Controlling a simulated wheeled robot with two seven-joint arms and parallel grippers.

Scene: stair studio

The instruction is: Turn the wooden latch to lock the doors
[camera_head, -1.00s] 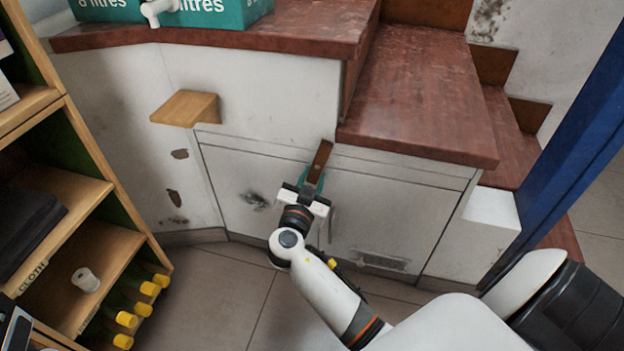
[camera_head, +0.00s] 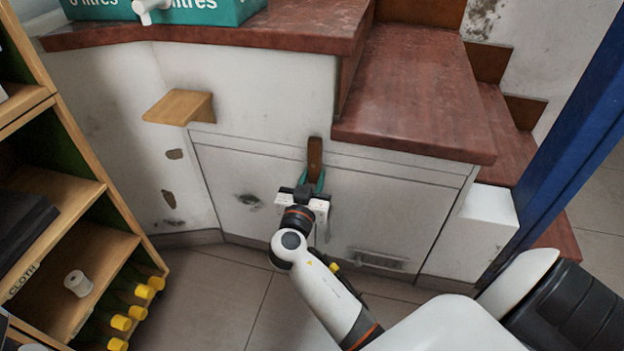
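The wooden latch (camera_head: 314,157) is a small brown bar near the top of the seam between the two white doors. It stands nearly upright, its top reaching over the frame above the doors. The left door (camera_head: 238,185) and the right door (camera_head: 385,215) look closed. My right gripper (camera_head: 312,183) is at the latch's lower end, with a teal finger on each side of it. The fingers appear shut on the latch, whose lower tip is hidden by the gripper. My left gripper is not in view.
Dark red stair treads (camera_head: 415,95) overhang the doors above and to the right. A small wooden ledge (camera_head: 180,107) juts from the wall at left. A shelf unit (camera_head: 100,195) stands at far left, a blue post (camera_head: 560,150) at right. The tiled floor (camera_head: 215,290) before the doors is clear.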

